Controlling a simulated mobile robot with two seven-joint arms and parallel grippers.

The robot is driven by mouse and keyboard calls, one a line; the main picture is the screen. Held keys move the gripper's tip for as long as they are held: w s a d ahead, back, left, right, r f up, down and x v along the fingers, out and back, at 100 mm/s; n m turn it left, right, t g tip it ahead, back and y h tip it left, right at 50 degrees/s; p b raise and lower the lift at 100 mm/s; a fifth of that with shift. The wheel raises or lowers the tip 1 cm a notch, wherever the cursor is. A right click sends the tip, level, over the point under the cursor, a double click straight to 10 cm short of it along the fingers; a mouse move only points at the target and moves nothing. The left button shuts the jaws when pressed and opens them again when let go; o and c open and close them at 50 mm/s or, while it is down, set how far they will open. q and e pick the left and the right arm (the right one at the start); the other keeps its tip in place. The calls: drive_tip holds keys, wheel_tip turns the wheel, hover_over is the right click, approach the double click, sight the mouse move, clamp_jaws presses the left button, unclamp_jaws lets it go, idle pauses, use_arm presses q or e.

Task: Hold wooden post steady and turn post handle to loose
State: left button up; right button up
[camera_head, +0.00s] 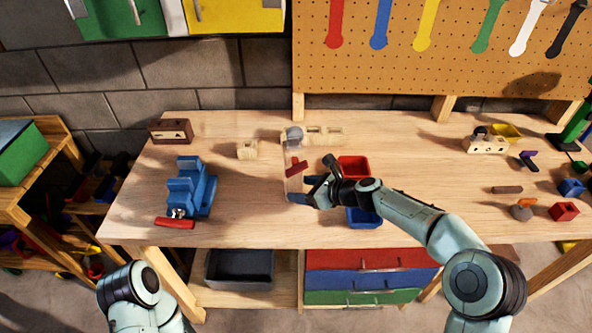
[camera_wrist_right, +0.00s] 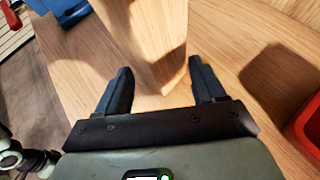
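My right gripper (camera_head: 309,190) is low at the post's right side. In the right wrist view the right gripper (camera_wrist_right: 160,82) is open, with the post (camera_wrist_right: 150,38) between its fingers. A gap shows at the left finger; I cannot tell whether the right finger touches. The handle is out of the wrist view. My left arm shows at the bottom left, but its gripper is not visible.
A blue vise (camera_head: 188,190) with a red handle stands left of the post. A red bin (camera_head: 354,167) and a blue bin (camera_head: 363,217) lie close to my right wrist. Wooden blocks (camera_head: 325,135) sit behind. The bench between vise and post is mostly clear.

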drive_tip(key=shift+x, duration=0.95)
